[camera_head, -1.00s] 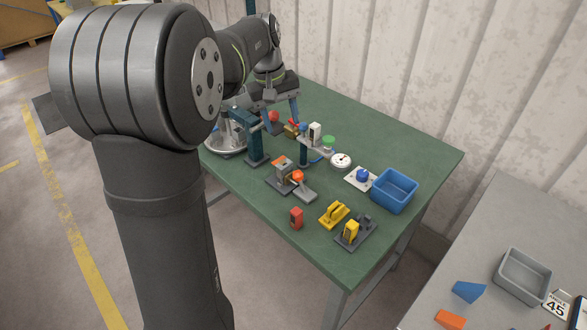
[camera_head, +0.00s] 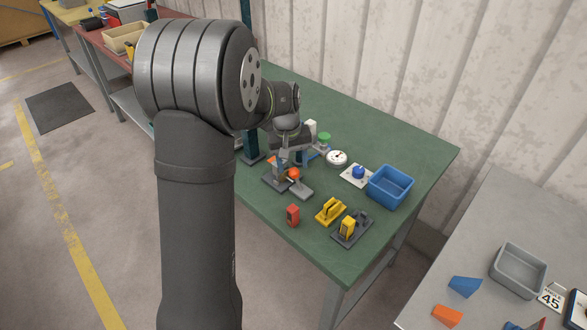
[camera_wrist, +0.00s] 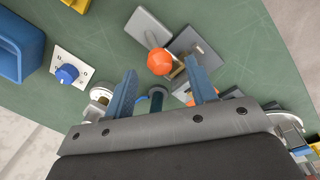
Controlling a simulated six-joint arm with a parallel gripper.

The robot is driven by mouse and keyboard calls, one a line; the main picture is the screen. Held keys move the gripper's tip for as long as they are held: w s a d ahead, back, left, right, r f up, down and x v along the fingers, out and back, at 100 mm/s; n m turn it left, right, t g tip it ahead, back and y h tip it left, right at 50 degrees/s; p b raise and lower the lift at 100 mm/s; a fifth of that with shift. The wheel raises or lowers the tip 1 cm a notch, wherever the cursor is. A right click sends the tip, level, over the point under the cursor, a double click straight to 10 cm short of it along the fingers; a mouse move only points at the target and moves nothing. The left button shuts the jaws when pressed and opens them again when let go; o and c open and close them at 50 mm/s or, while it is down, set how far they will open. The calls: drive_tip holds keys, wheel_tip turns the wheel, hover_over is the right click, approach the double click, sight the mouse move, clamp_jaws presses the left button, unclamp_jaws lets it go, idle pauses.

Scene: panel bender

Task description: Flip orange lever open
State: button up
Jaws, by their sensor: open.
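The orange lever shows as a round orange knob (camera_head: 294,174) on a grey base with flat grey plates, on the green table. It also shows in the wrist view as an orange ball (camera_wrist: 160,61) with a short brass-coloured part beside it. My gripper (camera_wrist: 160,67) is open, its two blue fingers spread. In the wrist view the knob appears between the fingertips, with no contact visible. In the head view my gripper is just behind and above the lever, partly hiding its mechanism. A second orange part (camera_wrist: 231,93) is partly hidden behind the right finger.
A blue knob on a white plate (camera_head: 357,173), a round gauge (camera_head: 337,158) and a blue bin (camera_head: 390,187) stand to the right. A red block (camera_head: 292,215) and yellow parts (camera_head: 331,210) are in front. Green table surface lies clear between them.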

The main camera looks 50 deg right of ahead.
sight(297, 179)
drive_tip(key=shift+s+d+f, duration=0.1)
drive_tip(key=shift+d+f, duration=0.05)
drive_tip(key=shift+f, duration=1.25)
clamp_jaws()
